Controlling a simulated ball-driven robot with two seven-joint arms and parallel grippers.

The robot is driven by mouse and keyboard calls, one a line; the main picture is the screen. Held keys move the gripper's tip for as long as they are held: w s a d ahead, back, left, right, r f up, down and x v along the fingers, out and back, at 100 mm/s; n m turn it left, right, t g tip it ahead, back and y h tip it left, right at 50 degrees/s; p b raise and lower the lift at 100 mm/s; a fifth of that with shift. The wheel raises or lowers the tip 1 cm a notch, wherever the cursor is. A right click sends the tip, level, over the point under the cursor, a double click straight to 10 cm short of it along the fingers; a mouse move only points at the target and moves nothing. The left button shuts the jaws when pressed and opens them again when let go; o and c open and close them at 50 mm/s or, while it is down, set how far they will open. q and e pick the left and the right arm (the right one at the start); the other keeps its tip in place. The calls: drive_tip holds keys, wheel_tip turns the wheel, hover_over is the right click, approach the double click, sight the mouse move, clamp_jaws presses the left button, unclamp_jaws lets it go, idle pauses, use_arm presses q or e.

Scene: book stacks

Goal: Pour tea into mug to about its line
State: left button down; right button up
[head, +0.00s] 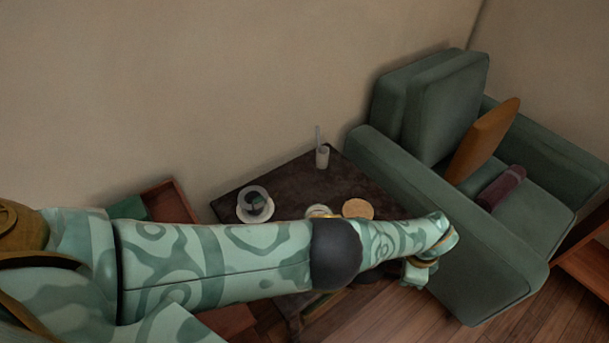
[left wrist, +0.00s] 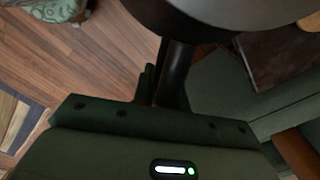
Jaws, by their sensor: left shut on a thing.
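My left gripper (head: 420,270) is beyond the right front side of the dark table (head: 295,178), low beside the armchair. In the left wrist view it is shut on the dark handle (left wrist: 174,78) of a vessel with a dark rounded body (left wrist: 225,10), probably the teapot. My forearm hides most of that vessel in the head view. A small pale round vessel (head: 318,211) stands on the table just behind my arm, partly hidden; I cannot tell whether it is the mug. No line or tea level shows. My right gripper is not in view.
A green armchair (head: 465,278) stands close on the right. Wooden floor (head: 385,318) is clear in front.

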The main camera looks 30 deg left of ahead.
use_arm(q)
wheel_tip(320, 180, down, 2)
drive_tip(key=shift+f+n+b, duration=0.25)
drive_tip(key=shift+n+b, duration=0.2)
drive_tip(key=shift+n, duration=0.05)
drive_tip(key=shift+w+r, duration=0.1)
drive_tip(key=shift+r, duration=0.1)
